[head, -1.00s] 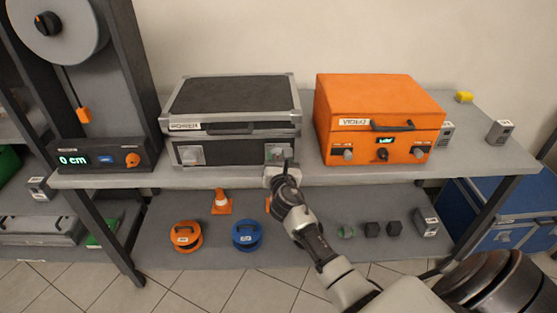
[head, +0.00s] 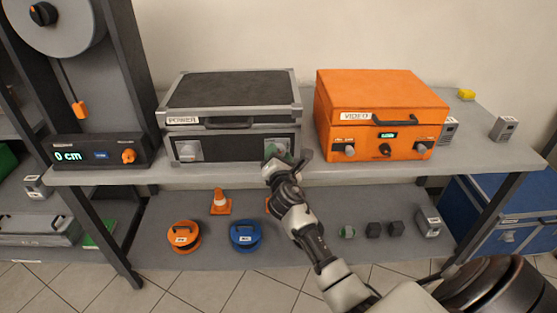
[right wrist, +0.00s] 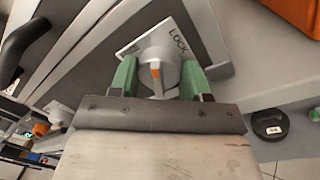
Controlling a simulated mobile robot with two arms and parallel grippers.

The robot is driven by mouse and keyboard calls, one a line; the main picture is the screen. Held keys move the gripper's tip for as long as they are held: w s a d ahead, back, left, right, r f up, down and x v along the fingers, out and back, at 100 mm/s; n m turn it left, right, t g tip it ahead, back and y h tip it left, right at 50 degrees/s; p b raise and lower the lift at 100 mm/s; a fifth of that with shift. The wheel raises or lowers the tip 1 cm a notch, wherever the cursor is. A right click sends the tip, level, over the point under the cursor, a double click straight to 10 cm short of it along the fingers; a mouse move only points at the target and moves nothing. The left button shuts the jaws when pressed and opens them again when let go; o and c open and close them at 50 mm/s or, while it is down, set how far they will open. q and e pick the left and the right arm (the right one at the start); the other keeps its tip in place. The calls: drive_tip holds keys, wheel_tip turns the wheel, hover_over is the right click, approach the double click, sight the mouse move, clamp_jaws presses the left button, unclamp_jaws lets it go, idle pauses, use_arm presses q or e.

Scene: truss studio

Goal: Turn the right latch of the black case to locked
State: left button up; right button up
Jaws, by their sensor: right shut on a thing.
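The black case (head: 232,92) with grey edges and a POWER label stands on the bench, lid down. Its left latch (head: 188,151) shows on the front face. The right latch is mostly hidden behind my right gripper (head: 279,158) in the head view. In the right wrist view the right latch (right wrist: 157,68) is a grey knob with an orange mark on a pale plate reading LOCK. The orange mark points down the picture, away from the word LOCK. The green fingers of my right gripper (right wrist: 159,76) are shut on the knob, one on each side. My left gripper is out of view.
An orange VIDEO case (head: 380,105) stands close to the right of the black case. A reel stand with a display box (head: 98,150) is at the left. The lower shelf (head: 320,240) holds a cone, two round weights and small blocks.

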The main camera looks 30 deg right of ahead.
use_arm(q)
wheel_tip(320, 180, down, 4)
drive_tip(key=b, duration=0.4)
use_arm(e)
drive_tip(key=m, duration=0.7)
drive_tip(key=shift+f+h, duration=0.25)
drive_tip(key=shift+h, duration=0.05)
drive_tip(key=m+b, duration=0.1)
drive_tip(key=m, duration=0.3)
drive_tip(key=shift+m+b, duration=0.3)
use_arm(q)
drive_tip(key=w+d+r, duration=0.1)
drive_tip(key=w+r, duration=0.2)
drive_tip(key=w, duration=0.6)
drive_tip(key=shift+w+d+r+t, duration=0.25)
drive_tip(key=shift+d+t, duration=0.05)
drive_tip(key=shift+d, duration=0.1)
use_arm(e)
drive_tip(key=shift+m+h, duration=0.4)
drive_tip(key=shift+m, duration=0.3)
drive_tip(key=o, duration=0.9)
drive_tip(key=shift+r, duration=0.1)
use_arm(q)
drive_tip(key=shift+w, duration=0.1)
use_arm(e)
drive_tip(key=v, duration=1.1)
drive_tip(key=shift+r, duration=0.1)
